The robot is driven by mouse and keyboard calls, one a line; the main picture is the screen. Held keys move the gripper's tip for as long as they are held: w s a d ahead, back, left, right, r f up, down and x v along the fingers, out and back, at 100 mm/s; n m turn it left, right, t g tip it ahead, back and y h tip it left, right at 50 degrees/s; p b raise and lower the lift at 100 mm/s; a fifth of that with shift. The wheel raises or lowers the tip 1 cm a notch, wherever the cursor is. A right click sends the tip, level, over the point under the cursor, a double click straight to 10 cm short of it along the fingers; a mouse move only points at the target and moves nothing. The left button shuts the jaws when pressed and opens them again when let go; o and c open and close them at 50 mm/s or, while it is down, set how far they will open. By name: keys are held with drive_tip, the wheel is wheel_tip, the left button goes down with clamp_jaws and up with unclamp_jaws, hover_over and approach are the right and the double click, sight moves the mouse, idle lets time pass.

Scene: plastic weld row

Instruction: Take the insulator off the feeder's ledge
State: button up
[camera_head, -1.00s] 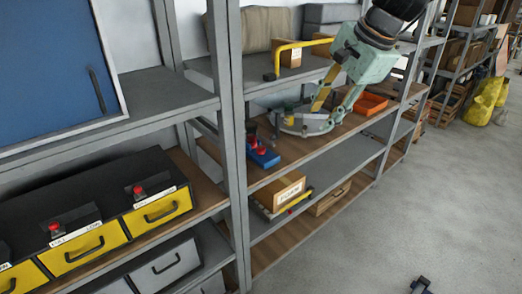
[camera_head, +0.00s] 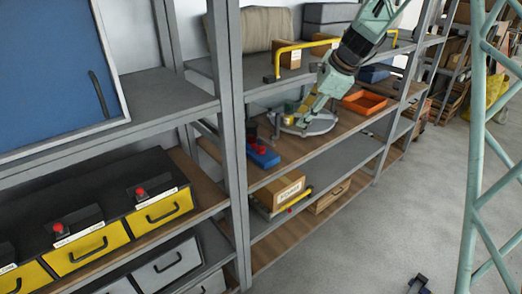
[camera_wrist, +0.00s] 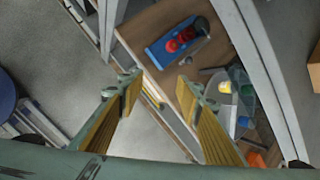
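The feeder appears to be the round grey bowl (camera_head: 322,124) on the wooden middle shelf, right of the blue base. In the wrist view this bowl (camera_wrist: 236,104) lies at the right, partly behind the right finger. Small yellow (camera_wrist: 224,87) and blue (camera_wrist: 243,122) pieces show at it. I cannot tell which piece is the insulator, and its ledge is not clear. My gripper (camera_wrist: 159,93) is open, with its two yellow fingers apart and nothing between them. In the head view my gripper (camera_head: 302,108) is over the bowl's left part, partly hiding it.
A blue base with red parts (camera_head: 262,154) stands left of the bowl; it also shows in the wrist view (camera_wrist: 176,43). An orange tray (camera_head: 365,102) is to the right. A yellow rail (camera_head: 308,45) and a grey shelf post (camera_head: 229,120) stand nearby.

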drive_tip(key=w+a+f+m+p, duration=0.1)
drive_tip(key=w+f+m, duration=0.2)
drive_tip(key=w+f, duration=0.45)
drive_tip(key=m+y, duration=0.1)
drive_tip(key=m, duration=0.3)
hover_over(261, 147)
drive_tip(key=s+d, duration=0.3)
drive_tip(key=d, duration=0.1)
wheel_tip(261, 147, down, 11)
drive_tip(key=shift+w+a+p, duration=0.1)
drive_tip(key=shift+a+p, duration=0.1)
drive_tip(key=shift+p, duration=0.2)
drive_tip(key=shift+f, duration=0.1)
drive_tip(key=shift+x, duration=1.05)
drive_tip(key=shift+f, duration=0.2)
drive_tip(key=shift+b+x, duration=0.5)
drive_tip(key=shift+x, duration=1.95)
drive_tip(key=shift+d+f, duration=0.1)
